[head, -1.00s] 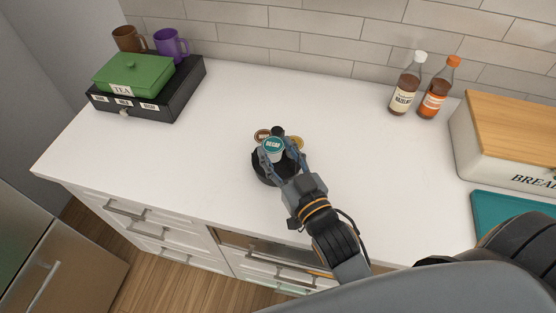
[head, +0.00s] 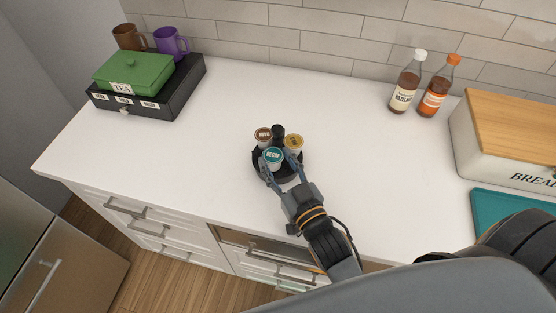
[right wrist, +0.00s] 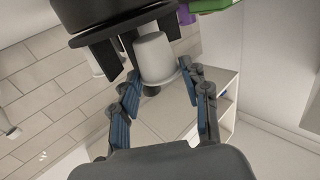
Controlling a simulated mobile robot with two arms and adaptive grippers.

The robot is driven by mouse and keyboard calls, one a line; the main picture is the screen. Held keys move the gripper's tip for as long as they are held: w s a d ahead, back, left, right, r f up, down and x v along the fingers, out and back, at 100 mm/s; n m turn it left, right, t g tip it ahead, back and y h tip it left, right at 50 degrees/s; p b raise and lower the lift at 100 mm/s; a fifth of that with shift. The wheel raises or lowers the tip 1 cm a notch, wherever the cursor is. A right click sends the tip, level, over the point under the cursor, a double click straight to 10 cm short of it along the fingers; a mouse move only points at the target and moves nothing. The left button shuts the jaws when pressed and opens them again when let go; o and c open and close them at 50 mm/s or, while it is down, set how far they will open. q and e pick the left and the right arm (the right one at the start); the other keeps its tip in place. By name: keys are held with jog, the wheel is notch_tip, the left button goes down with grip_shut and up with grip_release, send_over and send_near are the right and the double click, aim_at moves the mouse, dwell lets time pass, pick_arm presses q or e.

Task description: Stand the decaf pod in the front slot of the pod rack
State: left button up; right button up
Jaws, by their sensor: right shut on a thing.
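The decaf pod (head: 273,154) has a teal lid marked DECAF and a white cup. It is upright at the front of the round black pod rack (head: 299,167). My right gripper (head: 277,163) is shut on the pod, with a finger on either side of it. In the right wrist view the white cup (right wrist: 154,57) shows between the fingers, close beside the dark rack (right wrist: 95,14). I cannot tell whether the pod rests in the front slot, as the fingers hide part of it. My left gripper is not in view.
A brown-lidded pod (head: 263,134) and a yellow-lidded pod (head: 294,142) stand in the rack around its black post (head: 278,132). Bottles (head: 405,85), a bread box (head: 515,135) and a green tea box (head: 133,73) stand well away. The white counter around the rack is clear.

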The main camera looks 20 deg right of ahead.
jog(key=o, duration=0.8)
jog(key=shift+r, duration=0.15)
jog(key=shift+r+p, duration=0.3)
jog(key=shift+r, duration=0.1)
jog(key=shift+s+d+r+b, duration=0.15)
jog(key=shift+s+b, duration=0.4)
jog(key=shift+s, duration=1.45)
jog(key=shift+s+d+f+b, duration=0.1)
jog(key=shift+s+d+b, duration=0.35)
jog(key=shift+s, duration=1.55)
jog(key=shift+s+d+r+b, duration=0.1)
jog(key=shift+s+b, duration=0.6)
jog(key=shift+s, duration=1.3)
